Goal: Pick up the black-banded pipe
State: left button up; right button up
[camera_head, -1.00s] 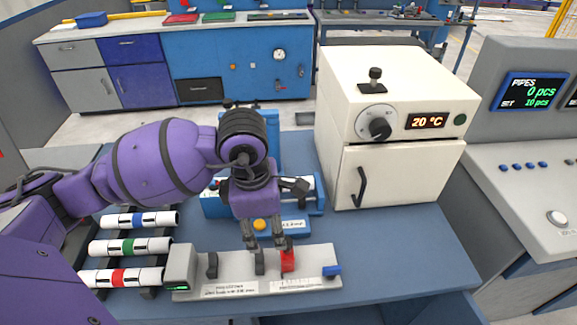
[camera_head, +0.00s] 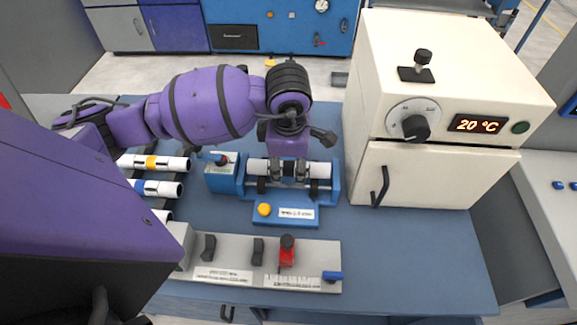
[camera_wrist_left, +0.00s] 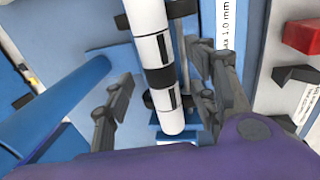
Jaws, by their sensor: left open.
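The black-banded pipe (camera_head: 257,166) is white and lies level across the blue fixture (camera_head: 328,196) in the head view. It also shows in the left wrist view (camera_wrist_left: 149,17), with its black band near the middle. My left gripper (camera_head: 288,172) is over the middle of this pipe, pointing down. In the left wrist view my left gripper (camera_wrist_left: 160,98) is open, with one finger on each side of the pipe and a gap visible on both sides. My right gripper is out of view.
A cream oven (camera_head: 420,170) stands close on the right. A grey gauge block (camera_head: 225,258) lies in front, with a red clamp (camera_head: 287,255). Pipes with yellow (camera_head: 172,163) and blue (camera_head: 165,188) bands lie on the left, partly behind my arm.

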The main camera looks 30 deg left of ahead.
pick_arm(q)
jog(key=shift+w+f, duration=0.15)
jog(key=shift+f, duration=0.75)
jog(key=shift+c, duration=0.3)
jog(key=c, duration=1.2)
jog(key=shift+r, duration=0.15)
